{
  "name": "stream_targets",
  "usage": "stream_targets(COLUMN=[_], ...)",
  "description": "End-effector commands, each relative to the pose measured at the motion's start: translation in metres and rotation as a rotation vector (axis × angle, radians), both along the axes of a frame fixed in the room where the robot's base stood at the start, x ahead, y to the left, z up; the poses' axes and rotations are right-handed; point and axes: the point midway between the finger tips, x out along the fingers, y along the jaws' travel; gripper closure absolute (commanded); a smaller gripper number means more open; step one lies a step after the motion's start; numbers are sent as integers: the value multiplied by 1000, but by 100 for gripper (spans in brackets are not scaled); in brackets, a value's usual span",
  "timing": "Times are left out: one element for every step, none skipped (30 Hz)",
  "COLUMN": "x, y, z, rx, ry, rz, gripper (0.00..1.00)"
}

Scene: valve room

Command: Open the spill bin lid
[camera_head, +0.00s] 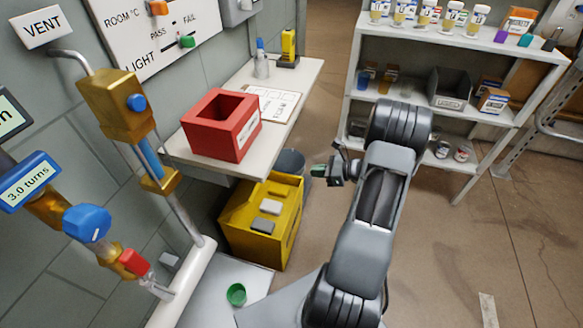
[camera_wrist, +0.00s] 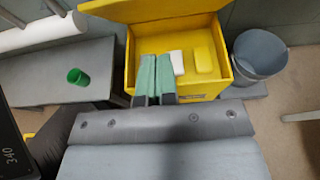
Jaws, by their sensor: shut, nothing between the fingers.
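The yellow spill bin (camera_head: 290,215) stands on the floor below the bench, near the wall. In the wrist view the bin (camera_wrist: 228,75) is open at the top, with its lid (camera_wrist: 165,8) raised at the far side. A white block (camera_wrist: 177,62) and a yellow block (camera_wrist: 203,60) show inside. My gripper (camera_head: 316,170) is to the right of the bin in the head view. In the wrist view its green-tipped fingers (camera_wrist: 155,62) are together and empty, overlapping the bin's near-left part. Whether they touch it I cannot tell.
A grey bucket (camera_wrist: 260,52) stands right beside the bin. A red open box (camera_head: 221,125) sits on the bench (camera_head: 300,85) above. A green cup (camera_head: 236,294) rests on a low grey surface. Stocked shelves (camera_head: 465,40) stand behind my arm. The floor at right is mostly clear.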

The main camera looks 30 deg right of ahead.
Motion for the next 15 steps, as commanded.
stream_targets(x=[3,5,8,11,15,19,23,27,32,36,40,45,49,53,58], y=[1,2,5,8,12,16,20,24,30,34,38,43,47,50,55], z=[-4,-6,-8,-9,-11,-13,-15,-17,-20,-22,-23,-26,-28,-29,-31], rx=[9,12,15,15,16,16,14,14,14,13,14,13,13,12,12], ry=[1,1,1,1,0,0,0,1,1,1,0,1,0,1,0], rz=[-10,-13,-16,-15,-14,-14,-13,-13,-12,-12,-13,-12,-13,-11,-12], gripper=[100,100,100,100,100,100,100,100,100,100,100,100,100,100,100])
